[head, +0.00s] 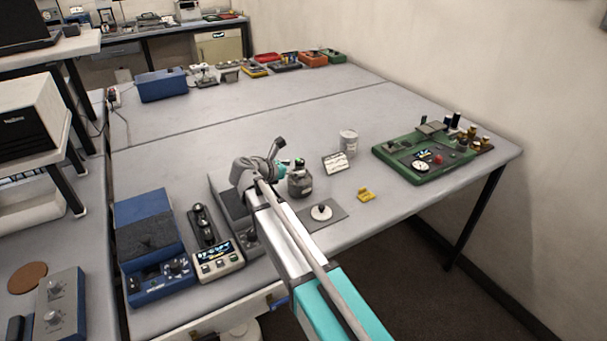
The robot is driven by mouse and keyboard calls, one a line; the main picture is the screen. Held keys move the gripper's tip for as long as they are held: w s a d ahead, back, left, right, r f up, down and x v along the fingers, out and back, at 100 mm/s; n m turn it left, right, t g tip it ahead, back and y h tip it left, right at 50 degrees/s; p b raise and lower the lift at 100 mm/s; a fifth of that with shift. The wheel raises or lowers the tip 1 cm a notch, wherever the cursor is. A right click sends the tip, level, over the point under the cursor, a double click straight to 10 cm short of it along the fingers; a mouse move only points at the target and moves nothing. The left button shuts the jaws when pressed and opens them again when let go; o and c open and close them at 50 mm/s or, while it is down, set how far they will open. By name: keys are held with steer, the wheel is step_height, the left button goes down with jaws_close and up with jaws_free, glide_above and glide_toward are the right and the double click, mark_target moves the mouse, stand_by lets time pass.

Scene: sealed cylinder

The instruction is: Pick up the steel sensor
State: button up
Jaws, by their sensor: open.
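A light grey, metal-looking cylinder (348,141) stands upright on the grey table, right of the middle of the head view. It looks most like the steel sensor, but its details are too small to be sure. My arm reaches up from the lower right, and its wrist bends over the table.
A small white panel (335,163) lies just in front of the cylinder. A yellow piece (366,195) and a grey plate with a white disc (321,212) are nearer. A green board (425,152) stands right; blue equipment (150,240) stands left. The table behind the cylinder is clear.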

steer(key=shift+b+x, duration=0.35)
steer(key=shift+x, duration=1.1)
jaws_close()
